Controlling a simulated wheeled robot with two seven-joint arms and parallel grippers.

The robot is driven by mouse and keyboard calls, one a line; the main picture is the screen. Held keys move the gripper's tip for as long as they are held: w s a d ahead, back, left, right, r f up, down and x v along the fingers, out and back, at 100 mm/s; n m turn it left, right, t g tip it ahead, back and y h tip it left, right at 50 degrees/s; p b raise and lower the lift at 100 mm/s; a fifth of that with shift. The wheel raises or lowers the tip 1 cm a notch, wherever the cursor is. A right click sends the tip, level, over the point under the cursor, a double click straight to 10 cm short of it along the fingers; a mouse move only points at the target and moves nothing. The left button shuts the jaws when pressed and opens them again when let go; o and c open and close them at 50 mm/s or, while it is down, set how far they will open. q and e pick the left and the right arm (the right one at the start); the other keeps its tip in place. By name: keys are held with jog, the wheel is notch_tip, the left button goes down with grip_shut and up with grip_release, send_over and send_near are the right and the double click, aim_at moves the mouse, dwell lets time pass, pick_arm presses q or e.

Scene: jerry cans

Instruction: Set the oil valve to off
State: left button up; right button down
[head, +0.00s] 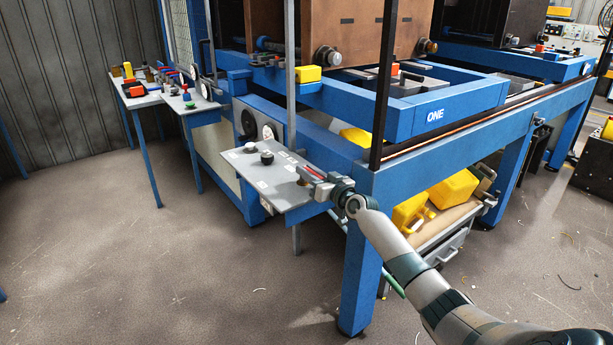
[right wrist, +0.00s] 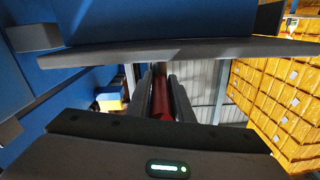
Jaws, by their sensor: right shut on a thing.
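My right gripper (head: 320,185) reaches in from the right to the panel's right edge. A red handle (head: 314,172) shows right at its fingers; I take it for the oil valve's handle. In the right wrist view, the red handle (right wrist: 161,101) lies between the two grey fingers of my right gripper (right wrist: 163,92), which are closed on it. The valve's body and any on or off marking are hidden or too small to read. My left gripper is out of view.
A blue post (head: 362,250) of the frame stands close beside my right forearm. Yellow jerry cans (head: 452,190) sit under the frame at right. Side tables (head: 190,100) with small parts stand at left. The floor in front is clear.

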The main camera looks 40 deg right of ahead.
jog(key=shift+r, duration=0.15)
jog(key=c, duration=1.6)
grip_release()
jog(key=shift+s, duration=0.1)
jog(key=shift+s+d+b, duration=0.15)
jog(key=shift+s, duration=4.15)
jog(key=shift+s+d+b, duration=0.1)
jog(key=shift+s+b, duration=0.05)
jog(key=shift+s, duration=4.1)
